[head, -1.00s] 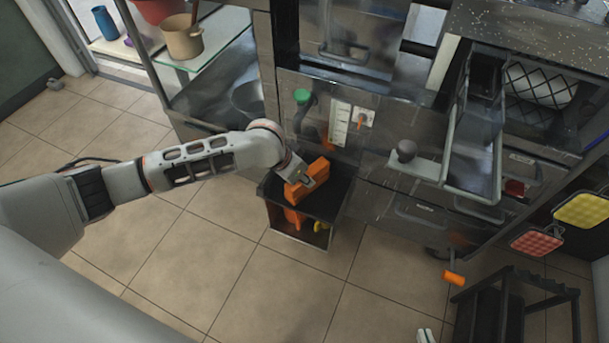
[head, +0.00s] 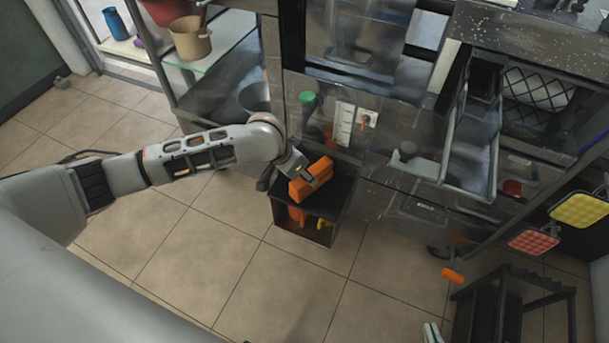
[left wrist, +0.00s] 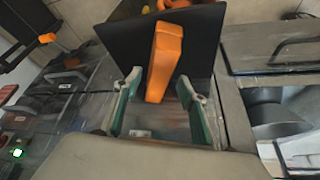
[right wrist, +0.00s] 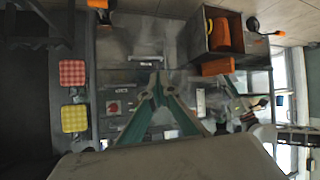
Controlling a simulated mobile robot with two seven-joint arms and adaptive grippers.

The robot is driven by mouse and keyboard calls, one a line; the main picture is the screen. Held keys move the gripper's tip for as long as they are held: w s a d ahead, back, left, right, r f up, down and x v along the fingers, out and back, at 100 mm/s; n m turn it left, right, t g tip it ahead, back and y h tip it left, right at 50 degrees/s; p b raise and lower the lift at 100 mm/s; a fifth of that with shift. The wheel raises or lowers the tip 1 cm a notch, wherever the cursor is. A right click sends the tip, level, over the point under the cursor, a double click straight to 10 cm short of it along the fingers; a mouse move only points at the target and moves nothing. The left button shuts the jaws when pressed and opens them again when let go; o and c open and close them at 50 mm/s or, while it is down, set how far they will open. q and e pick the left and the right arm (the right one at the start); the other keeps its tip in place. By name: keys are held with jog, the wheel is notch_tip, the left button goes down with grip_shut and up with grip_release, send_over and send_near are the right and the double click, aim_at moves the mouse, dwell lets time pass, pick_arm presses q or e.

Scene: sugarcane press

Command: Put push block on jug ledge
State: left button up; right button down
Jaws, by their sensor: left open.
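The orange push block (head: 311,180) lies on the black top of a small open-fronted box beside the metal machine. In the left wrist view the block (left wrist: 166,60) stands between the spread green fingers of my left gripper (left wrist: 158,84), with gaps on both sides. The left gripper is open, at the near left of the block; its fingertips are partly hidden in the head view. My right gripper (right wrist: 155,90) has its fingertips together with nothing visible between them. Its tip (head: 431,333) shows at the bottom of the head view. I cannot tell which surface is the jug ledge.
The black-topped box (head: 340,191) holds orange and yellow items. A dark rack (head: 515,310) stands at lower right. The tiled floor in front is clear.

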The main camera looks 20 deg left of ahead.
pick_arm(q)
jog(key=r, duration=0.3)
jog(key=shift+s+a+r+p, duration=0.2)
jog(key=shift+a+r+p, duration=0.05)
jog(key=shift+r+p, duration=0.15)
jog(key=s+r+p, duration=0.3)
jog(key=r, duration=0.1)
jog(key=s+d+f+m+t+h, duration=0.15)
jog(key=s+d+f+h, duration=0.3)
jog(key=s+d, duration=0.8)
jog(key=s+a+f+n+t+y, duration=0.1)
jog(key=s+a+t+y, duration=0.3)
jog(key=s+a, duration=0.7)
jog(key=s, duration=0.3)
jog(key=shift+s+a, duration=0.15)
jog(key=shift+s, duration=0.2)
pick_arm(e)
jog(key=shift+s+d+f+g+h, duration=0.15)
jog(key=shift+s+d+f, duration=0.15)
jog(key=shift+d, duration=0.3)
jog(key=shift+s+d+f+g+h, duration=0.2)
jog(key=shift+s+d, duration=0.2)
jog(key=shift+d, duration=0.15)
pick_arm(q)
jog(key=shift+t, duration=0.25)
